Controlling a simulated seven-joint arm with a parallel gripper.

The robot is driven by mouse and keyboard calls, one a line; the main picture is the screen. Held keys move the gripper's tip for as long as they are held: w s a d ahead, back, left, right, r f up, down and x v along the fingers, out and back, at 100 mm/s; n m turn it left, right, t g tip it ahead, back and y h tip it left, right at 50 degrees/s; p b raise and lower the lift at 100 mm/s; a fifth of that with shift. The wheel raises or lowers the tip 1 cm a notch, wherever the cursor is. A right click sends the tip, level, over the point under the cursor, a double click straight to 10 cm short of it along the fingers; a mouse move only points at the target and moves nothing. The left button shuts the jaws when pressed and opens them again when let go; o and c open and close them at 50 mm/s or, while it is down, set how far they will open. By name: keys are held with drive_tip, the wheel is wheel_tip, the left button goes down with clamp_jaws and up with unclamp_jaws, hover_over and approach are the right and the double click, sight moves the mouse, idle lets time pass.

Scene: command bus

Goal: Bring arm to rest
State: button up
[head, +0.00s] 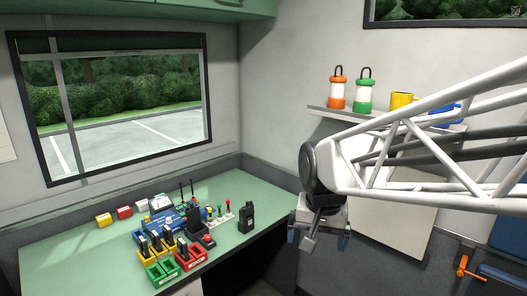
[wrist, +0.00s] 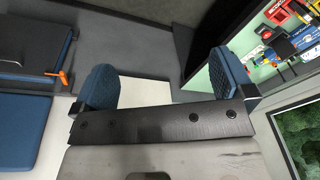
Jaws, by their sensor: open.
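My gripper (head: 318,239) hangs at the end of my white lattice arm, right of the green desk (head: 60,262) and below the wall shelf. Its two blue-padded fingers are spread wide. In the wrist view the gripper (wrist: 165,80) shows a wide gap with nothing held. Past the gap, a pale panel and the grey floor show. My gripper appears clear of the desk and its objects.
On the desk are a black radio (head: 246,217), a blue device (head: 178,222), and red (head: 190,258), yellow and green holders. The shelf (head: 330,113) bears an orange lantern (head: 337,92), a green lantern (head: 364,94) and a yellow mug (head: 401,99). An orange lever (head: 466,268) is at lower right.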

drive_tip(key=s+d+f+n, duration=0.1)
drive_tip(key=s+d, duration=0.2)
drive_tip(key=s, duration=0.5)
drive_tip(key=s+d+f+n, duration=0.1)
drive_tip(key=s+d+f, duration=0.1)
drive_tip(key=s+d, duration=0.2)
drive_tip(key=s, duration=0.3)
drive_tip(key=shift+s+d+t, duration=0.15)
drive_tip(key=shift+s+t, duration=0.15)
drive_tip(key=shift+s, duration=0.05)
drive_tip(key=shift+f, duration=0.1)
idle(0.3)
